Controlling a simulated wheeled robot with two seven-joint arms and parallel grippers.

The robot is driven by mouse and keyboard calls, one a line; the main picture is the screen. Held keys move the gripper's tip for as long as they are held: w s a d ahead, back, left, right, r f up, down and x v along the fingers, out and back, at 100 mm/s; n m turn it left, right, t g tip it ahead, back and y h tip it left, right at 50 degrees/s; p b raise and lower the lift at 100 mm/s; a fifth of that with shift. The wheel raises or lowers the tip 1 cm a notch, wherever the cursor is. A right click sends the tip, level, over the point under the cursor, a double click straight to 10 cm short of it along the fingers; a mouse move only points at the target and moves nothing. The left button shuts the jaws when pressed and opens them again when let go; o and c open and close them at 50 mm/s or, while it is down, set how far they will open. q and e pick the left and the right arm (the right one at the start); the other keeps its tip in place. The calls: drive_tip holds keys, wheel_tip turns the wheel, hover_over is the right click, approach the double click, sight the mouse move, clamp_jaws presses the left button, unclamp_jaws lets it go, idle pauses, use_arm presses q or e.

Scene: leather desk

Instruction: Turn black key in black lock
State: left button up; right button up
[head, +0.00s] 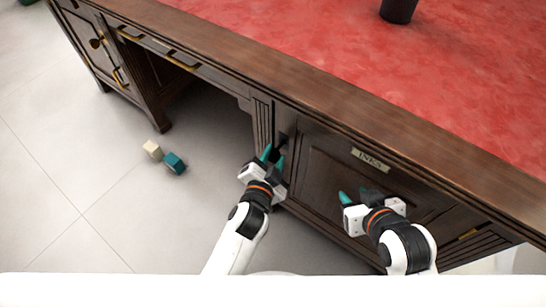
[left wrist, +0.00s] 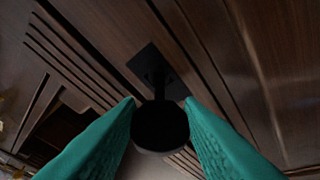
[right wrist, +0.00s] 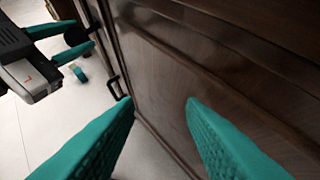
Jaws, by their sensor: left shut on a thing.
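The black key (left wrist: 160,127) has a round, flat head, seen between the teal fingers in the left wrist view. Its shaft runs to the black lock (left wrist: 148,62), a dark plate on the wooden desk front. The shaft meets the plate, but how deep it sits is hidden. My left gripper (head: 271,157) is shut on the key head, close to the desk front. In the right wrist view the key head (right wrist: 76,34) shows between my left fingers. My right gripper (right wrist: 160,100) is open and empty, in front of the cabinet door.
A cream block (head: 152,149) and a teal block (head: 175,163) lie on the floor. A dark cup (head: 398,10) stands on the red desktop (head: 300,38).

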use_arm(q)
drive_tip(key=shift+w+d+m+b, duration=0.1)
drive_tip(key=shift+m+b, duration=0.2)
drive_tip(key=shift+b, duration=0.1)
use_arm(e)
drive_tip(key=shift+w+a+r+t+y, duration=0.2)
drive_tip(key=shift+w+a+r+t, duration=0.2)
drive_tip(key=shift+w+r+t, duration=0.35)
drive_tip(key=shift+w+a+r+t+y, duration=0.2)
drive_tip(key=shift+w+a+r+t, duration=0.15)
drive_tip(key=shift+w+r+t, duration=0.4)
